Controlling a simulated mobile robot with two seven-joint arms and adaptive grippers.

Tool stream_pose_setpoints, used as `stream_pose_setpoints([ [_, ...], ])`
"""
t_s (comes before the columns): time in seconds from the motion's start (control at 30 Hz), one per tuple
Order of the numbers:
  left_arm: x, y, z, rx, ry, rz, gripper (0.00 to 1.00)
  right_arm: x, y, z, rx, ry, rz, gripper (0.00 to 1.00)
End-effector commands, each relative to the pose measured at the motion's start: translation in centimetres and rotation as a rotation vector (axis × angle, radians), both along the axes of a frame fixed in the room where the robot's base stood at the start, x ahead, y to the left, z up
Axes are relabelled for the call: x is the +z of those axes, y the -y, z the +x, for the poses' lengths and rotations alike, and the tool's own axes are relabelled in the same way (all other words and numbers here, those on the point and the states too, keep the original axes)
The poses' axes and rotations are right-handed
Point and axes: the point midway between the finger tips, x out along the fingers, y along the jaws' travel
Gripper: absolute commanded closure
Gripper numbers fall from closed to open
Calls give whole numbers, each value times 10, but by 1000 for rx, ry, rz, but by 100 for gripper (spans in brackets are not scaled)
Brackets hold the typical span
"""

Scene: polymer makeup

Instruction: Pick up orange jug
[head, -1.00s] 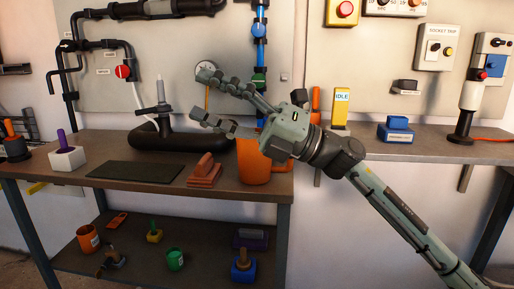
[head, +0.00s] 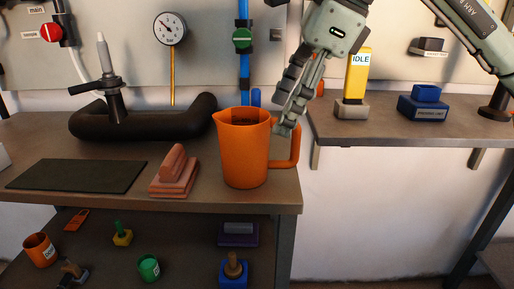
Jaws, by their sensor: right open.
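The orange jug (head: 243,155) stands upright near the right end of the brown workbench (head: 215,192). Its handle is on its right side and its top is open. My right gripper (head: 285,120) comes down from above, its fingers pointing downward just above and beside the jug's handle. The gripper is open and holds nothing; whether a fingertip touches the handle cannot be told. My left gripper is not in view.
A reddish stepped block (head: 173,175) and a dark mat (head: 77,175) lie left of the jug. A black curved pipe (head: 150,122) lies behind. A second bench at right holds a yellow IDLE sign (head: 357,75) and a blue block (head: 424,104). The lower shelf holds several small items.

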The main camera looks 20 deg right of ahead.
Motion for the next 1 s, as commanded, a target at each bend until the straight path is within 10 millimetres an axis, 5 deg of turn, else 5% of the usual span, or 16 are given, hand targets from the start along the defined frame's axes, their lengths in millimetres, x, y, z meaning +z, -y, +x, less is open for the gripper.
stream_pose_setpoints([
  [0.2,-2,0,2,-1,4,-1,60,-29,-9,9,1,-3,1,37],
  [0.5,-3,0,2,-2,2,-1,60,-35,-12,11,2,-1,2,37],
  [1.0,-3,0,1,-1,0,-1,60,-34,-12,11,2,-1,3,98],
])
